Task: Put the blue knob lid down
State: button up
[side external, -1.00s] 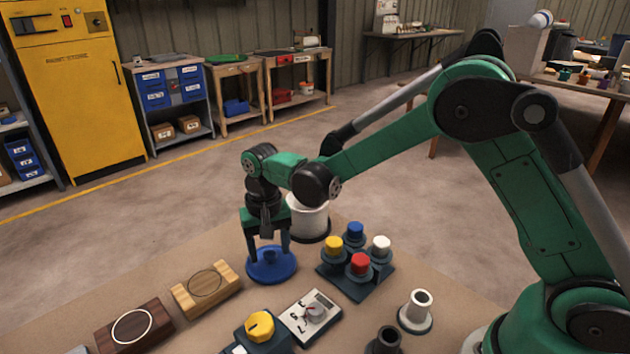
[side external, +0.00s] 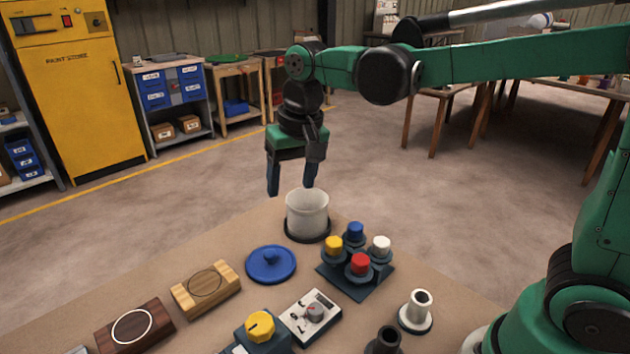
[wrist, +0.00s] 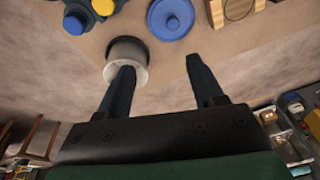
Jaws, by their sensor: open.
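The blue knob lid (side external: 271,265) lies flat on the tan table top, knob up, between the light wooden block and the white pot. It also shows at the top of the wrist view (wrist: 171,18). My gripper (side external: 290,190) is open and empty, raised above and behind the white pot, apart from the lid. Its two dark fingers show spread in the wrist view (wrist: 160,65). The white pot (side external: 307,210) stands on a dark round base near the table's far edge; in the wrist view it (wrist: 127,62) appears close behind one finger.
Right of the lid stands a dark holder (side external: 350,284) with yellow, blue, red and white caps. A light wooden block (side external: 207,291), a dark wooden block (side external: 135,330), a dial box (side external: 310,318) and a yellow knob unit (side external: 262,328) are nearby. Open floor lies beyond the table.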

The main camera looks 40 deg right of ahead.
jog(key=s+d+n+t, duration=0.1)
jog(key=s, duration=0.2)
jog(key=s+d+f+n+t, duration=0.1)
jog(key=s+d+t, duration=0.1)
jog(key=s, duration=0.1)
jog(key=s+d+f+n+t, duration=0.1)
jog(key=s+t, duration=0.1)
jog(key=s, duration=0.1)
jog(key=shift+d+f, duration=0.15)
jog(key=shift+f, duration=0.1)
